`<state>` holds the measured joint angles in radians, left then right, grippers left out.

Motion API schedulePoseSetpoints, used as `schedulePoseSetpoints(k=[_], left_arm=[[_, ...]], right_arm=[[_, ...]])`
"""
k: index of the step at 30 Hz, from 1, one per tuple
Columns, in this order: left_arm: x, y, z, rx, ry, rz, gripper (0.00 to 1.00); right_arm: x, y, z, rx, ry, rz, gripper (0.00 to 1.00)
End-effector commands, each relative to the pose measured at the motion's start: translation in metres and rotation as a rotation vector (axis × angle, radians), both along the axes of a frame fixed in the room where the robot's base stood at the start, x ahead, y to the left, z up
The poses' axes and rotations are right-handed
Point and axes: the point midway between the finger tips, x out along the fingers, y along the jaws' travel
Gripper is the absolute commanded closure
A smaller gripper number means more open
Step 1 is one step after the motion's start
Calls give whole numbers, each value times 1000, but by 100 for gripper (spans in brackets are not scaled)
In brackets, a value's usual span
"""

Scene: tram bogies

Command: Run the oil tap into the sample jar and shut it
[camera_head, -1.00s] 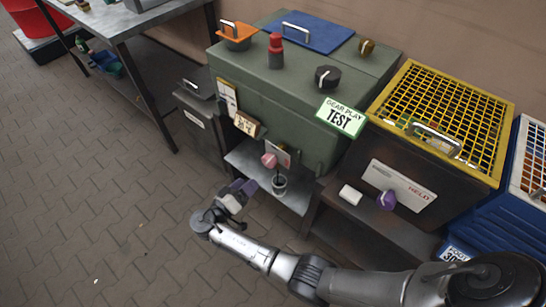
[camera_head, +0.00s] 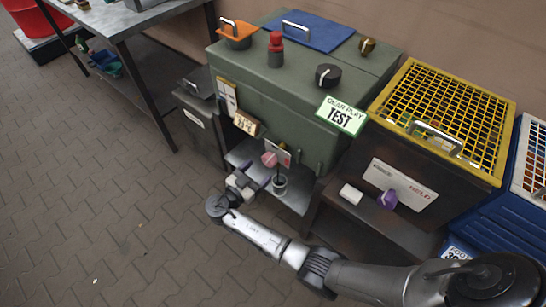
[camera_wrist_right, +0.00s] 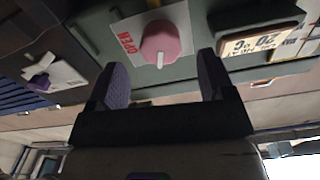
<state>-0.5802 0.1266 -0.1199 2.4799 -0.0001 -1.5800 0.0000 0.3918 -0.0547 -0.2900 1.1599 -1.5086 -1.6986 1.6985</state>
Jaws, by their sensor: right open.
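The oil tap is a pink knob (camera_head: 269,159) with a white mark on the front of the green gearbox cabinet (camera_head: 290,105). In the right wrist view the pink knob (camera_wrist_right: 162,42) is beside a white label with red "OPEN" lettering (camera_wrist_right: 124,37). My right gripper (camera_head: 258,176) is open and just in front of the knob. In the wrist view its fingertips (camera_wrist_right: 162,70) are apart, one on each side of the knob's line, with nothing held. The sample jar (camera_head: 280,185), small and dark inside, stands on the shelf below the tap. My left gripper is out of view.
A dark cabinet with a purple knob (camera_head: 387,198) and a yellow mesh lid (camera_head: 445,108) stands to the right. A white block (camera_head: 350,194) lies on its ledge. A grey bin (camera_head: 200,120) is at the left. The paved floor in front is clear.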

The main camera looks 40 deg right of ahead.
Motion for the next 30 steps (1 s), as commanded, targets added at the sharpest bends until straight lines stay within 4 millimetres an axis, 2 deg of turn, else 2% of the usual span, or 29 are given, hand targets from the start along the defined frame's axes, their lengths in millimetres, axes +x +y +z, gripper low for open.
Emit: schedulePoseSetpoints(k=[6, 12, 19, 30], left_arm=[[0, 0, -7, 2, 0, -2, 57], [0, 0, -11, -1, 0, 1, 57], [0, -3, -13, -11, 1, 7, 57], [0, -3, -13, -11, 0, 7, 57]], right_arm=[[6, -40, -1, -2, 1, 0, 25], [10, -65, -1, -1, 2, 0, 25], [13, -79, 0, 0, 3, 0, 25], [13, -81, 0, 1, 3, 0, 26]])
